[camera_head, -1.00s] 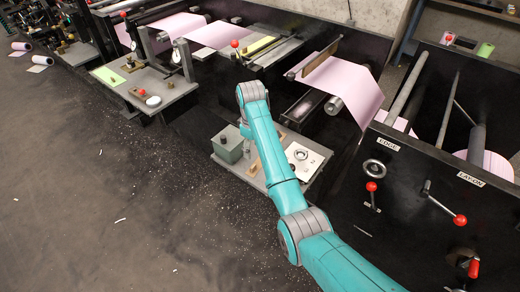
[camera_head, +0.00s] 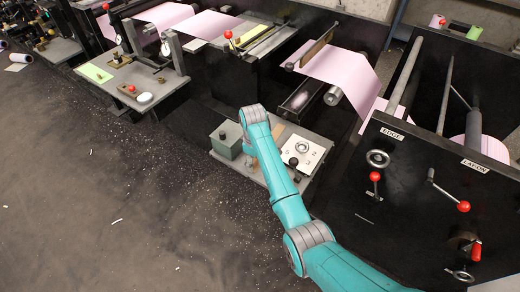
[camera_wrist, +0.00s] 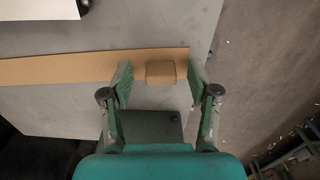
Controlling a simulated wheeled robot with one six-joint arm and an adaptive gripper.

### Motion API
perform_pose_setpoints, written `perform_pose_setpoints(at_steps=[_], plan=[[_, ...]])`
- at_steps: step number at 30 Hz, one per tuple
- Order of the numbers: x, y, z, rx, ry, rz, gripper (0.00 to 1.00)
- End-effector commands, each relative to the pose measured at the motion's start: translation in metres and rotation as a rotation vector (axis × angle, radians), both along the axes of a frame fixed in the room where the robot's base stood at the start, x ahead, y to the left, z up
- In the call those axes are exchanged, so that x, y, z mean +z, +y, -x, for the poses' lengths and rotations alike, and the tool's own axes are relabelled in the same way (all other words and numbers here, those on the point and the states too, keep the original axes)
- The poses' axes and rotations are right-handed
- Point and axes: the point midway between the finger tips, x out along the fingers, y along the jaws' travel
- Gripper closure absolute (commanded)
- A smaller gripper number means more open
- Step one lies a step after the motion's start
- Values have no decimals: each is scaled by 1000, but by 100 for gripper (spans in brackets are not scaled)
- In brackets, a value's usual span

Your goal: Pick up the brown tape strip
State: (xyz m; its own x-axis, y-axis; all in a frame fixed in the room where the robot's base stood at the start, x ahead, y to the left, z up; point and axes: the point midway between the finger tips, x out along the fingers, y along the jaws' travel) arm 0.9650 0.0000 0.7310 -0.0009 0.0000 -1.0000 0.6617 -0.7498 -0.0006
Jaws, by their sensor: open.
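The brown tape strip (camera_wrist: 70,68) lies flat across a grey plate (camera_wrist: 60,115) in the wrist view, running from the left edge to between my fingers. A small brown block (camera_wrist: 160,73) shows at the strip's right end, between my fingertips; I cannot tell whether it is joined to the strip. A bit of brown (camera_head: 278,131) shows beside my arm in the head view. My gripper (camera_wrist: 160,77) is open, one finger on each side of the block, with a gap on both sides. In the head view my arm mostly hides the gripper.
A dark green box (camera_wrist: 150,128) stands between my fingers, nearer my palm; it also shows in the head view (camera_head: 228,140). A white plate with a dial (camera_head: 302,147) lies to the right. A black machine panel (camera_head: 420,215) rises further right.

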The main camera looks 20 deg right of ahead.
Motion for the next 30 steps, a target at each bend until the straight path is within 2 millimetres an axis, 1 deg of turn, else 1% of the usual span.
perform_pose_setpoints(at_steps=[6, 7, 8, 9, 12, 23, 30], plan=[[-2, 0, 1, 1, 0, 0, 40], [-2, 0, 1, 1, 0, 0, 45], [-2, 0, 1, 1, 0, 0, 52], [-2, 0, 1, 1, 0, 0, 62], [-2, 0, 1, 1, 0, 0, 83], [-2, 0, 1, 1, 0, 0, 84], [4, 2, -3, 1, -1, 0, 84]])
